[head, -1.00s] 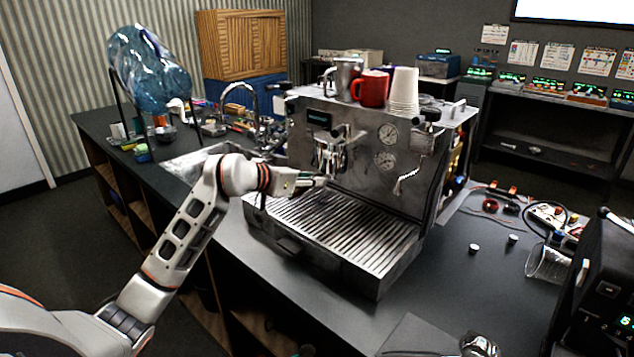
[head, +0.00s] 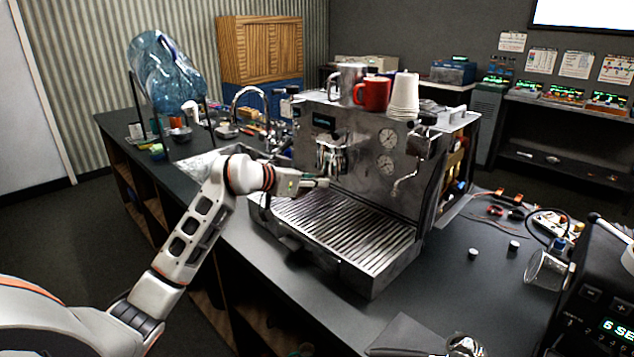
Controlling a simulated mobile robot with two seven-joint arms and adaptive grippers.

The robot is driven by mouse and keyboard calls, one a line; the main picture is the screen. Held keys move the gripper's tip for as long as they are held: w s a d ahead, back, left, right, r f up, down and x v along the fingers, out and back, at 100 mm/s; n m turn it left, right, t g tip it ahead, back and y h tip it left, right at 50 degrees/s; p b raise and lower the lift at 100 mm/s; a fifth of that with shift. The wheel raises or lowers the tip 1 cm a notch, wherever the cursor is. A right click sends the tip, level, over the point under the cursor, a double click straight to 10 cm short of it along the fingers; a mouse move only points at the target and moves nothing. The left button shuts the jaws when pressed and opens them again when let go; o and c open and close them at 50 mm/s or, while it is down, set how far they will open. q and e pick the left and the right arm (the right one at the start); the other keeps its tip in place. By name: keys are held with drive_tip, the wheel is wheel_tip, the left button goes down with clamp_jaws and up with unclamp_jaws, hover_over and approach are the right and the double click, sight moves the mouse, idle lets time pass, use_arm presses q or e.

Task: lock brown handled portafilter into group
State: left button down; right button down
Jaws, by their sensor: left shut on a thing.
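The espresso machine (head: 385,215) stands on the dark counter, with its group (head: 334,138) on the front left, above the drip tray. My left gripper (head: 314,183) is just below and in front of the group, over the tray's back left part. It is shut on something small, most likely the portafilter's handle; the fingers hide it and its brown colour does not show. A metal portafilter body (head: 333,160) appears right under the group, close to the fingertips. Whether it is seated or turned in cannot be told. My right gripper is out of view.
A red mug (head: 372,94), paper cups (head: 404,94) and a metal pitcher (head: 347,84) stand on the machine. A steam wand (head: 405,182) hangs at its right. A black grinder (head: 598,310) stands front right. The counter between is mostly clear.

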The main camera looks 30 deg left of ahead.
use_arm(q)
drive_tip(key=shift+a+r, duration=0.1)
drive_tip(key=shift+r, duration=0.05)
drive_tip(key=c, duration=1.7)
unclamp_jaws()
drive_tip(key=v, duration=1.2)
